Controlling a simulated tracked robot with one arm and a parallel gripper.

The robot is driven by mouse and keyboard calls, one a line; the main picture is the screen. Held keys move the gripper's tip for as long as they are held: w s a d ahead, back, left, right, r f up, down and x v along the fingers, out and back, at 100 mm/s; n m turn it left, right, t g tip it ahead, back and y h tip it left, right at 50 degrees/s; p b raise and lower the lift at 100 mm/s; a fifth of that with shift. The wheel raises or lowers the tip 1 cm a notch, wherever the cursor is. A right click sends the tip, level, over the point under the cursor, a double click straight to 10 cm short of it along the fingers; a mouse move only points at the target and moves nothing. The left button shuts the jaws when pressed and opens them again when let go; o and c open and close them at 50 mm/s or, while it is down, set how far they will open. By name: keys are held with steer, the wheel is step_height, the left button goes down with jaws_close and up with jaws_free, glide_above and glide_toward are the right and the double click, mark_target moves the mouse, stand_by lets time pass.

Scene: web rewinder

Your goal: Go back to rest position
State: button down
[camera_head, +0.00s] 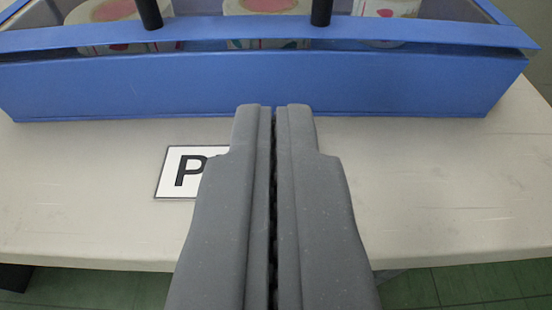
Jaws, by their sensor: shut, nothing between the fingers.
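My gripper (274,108) is in the lower middle of the view, its two grey fingers pressed together with only a thin dark line between them. It holds nothing. The fingertips point at the front wall of a blue box (130,88) that stands on a pale table. The fingertips overlap the wall's lower edge in the picture; I cannot tell whether they touch it.
The blue box has a clear cover with two black posts (321,12) and several rolls (265,6) inside. A white sign with a black P (180,172) lies on the table (450,190), partly behind my gripper. Green floor (470,285) shows below the table's front edge.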

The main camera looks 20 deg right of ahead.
steer(key=shift+s+a+f+b, duration=0.2)
steer(key=shift+s+f+b, duration=0.25)
steer(key=shift+s+b, duration=0.1)
steer(key=shift+r, duration=0.1)
steer(key=w+a+r+n+y+p, duration=0.1)
steer(key=a+r+y+p, duration=0.3)
steer(key=r, duration=0.7)
steer(key=w+a+r+n+y+p, duration=0.1)
steer(key=a+r+p, duration=0.1)
steer(key=a+r, duration=0.75)
steer(key=s+d+r+n+p, duration=0.1)
steer(key=s+r, duration=0.3)
steer(key=r, duration=0.6)
steer(key=s+d+r+n+t+y+p, duration=0.1)
steer(key=s+d+r, duration=0.3)
steer(key=r, duration=0.7)
steer(key=s+d+r+n+p, duration=0.1)
steer(key=s+d+r+p, duration=0.2)
steer(key=r, duration=0.8)
steer(key=shift+s+r+t, duration=0.25)
steer(key=shift+s+t, duration=0.15)
steer(key=shift+s, duration=0.45)
steer(key=shift+d, duration=0.1)
